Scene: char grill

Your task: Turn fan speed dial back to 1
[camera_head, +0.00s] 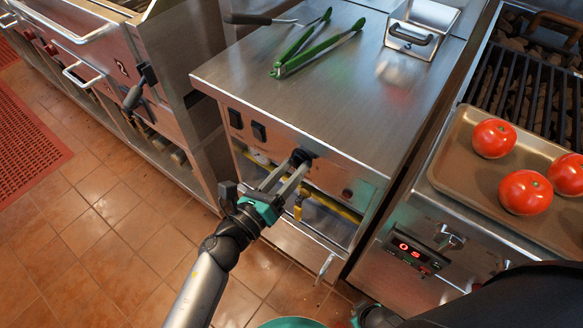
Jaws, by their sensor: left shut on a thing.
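The fan speed dial (303,155) is a small black knob on the front panel of the steel counter unit, just below the top's front edge. My left gripper (298,164) reaches up to it from the lower left. Its two long grey fingers are shut on the dial and partly cover it. The dial's markings and its setting are too small and hidden to read.
Two black switches (259,131) sit left of the dial. Green tongs (305,45) and a steel press (412,38) lie on the steel top (330,95). To the right, a tray (462,180) holds tomatoes (525,192) beside a grill (520,85). A red digital display (410,254) sits below.

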